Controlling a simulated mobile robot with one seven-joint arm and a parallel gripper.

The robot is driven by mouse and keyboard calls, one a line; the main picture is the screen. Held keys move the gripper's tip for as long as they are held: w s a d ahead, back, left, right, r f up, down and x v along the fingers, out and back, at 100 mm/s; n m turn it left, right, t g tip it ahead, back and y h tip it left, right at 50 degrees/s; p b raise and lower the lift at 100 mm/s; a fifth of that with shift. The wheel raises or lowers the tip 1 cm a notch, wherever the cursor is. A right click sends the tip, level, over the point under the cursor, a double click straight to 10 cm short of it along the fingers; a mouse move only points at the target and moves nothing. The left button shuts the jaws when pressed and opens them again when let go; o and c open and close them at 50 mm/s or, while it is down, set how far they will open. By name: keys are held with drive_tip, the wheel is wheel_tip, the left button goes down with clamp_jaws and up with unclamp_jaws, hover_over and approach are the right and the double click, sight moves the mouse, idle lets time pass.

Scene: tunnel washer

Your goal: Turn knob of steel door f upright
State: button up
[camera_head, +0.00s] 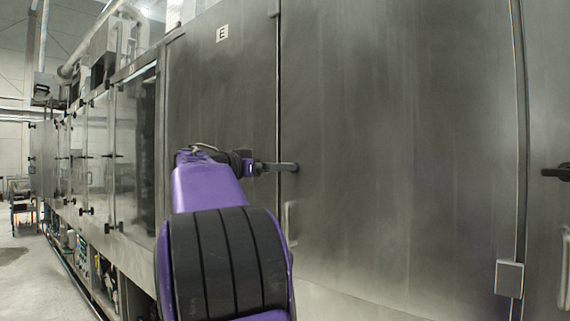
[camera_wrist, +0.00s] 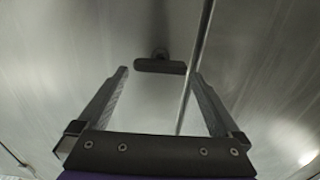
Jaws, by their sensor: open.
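A dark knob (camera_head: 286,167) lies level, not upright, at the left edge of a large steel door (camera_head: 400,130). No letter shows on this door; the door to its left carries the label E (camera_head: 222,33). My gripper (camera_head: 266,167) is right in front of the knob, partly hidden by my arm. In the wrist view, the knob (camera_wrist: 160,66) is a dark horizontal bar on a round base. My gripper (camera_wrist: 158,73) is open there, with one finger to each side of the bar. The fingertips are about level with the bar in the picture; contact cannot be told.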

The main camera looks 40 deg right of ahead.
drive_tip(key=shift+w+d+p, duration=0.2)
drive_tip(key=shift+d+p, duration=0.2)
drive_tip(key=shift+d, duration=1.95)
drive_tip(key=c, duration=1.1)
drive_tip(key=shift+o, duration=0.2)
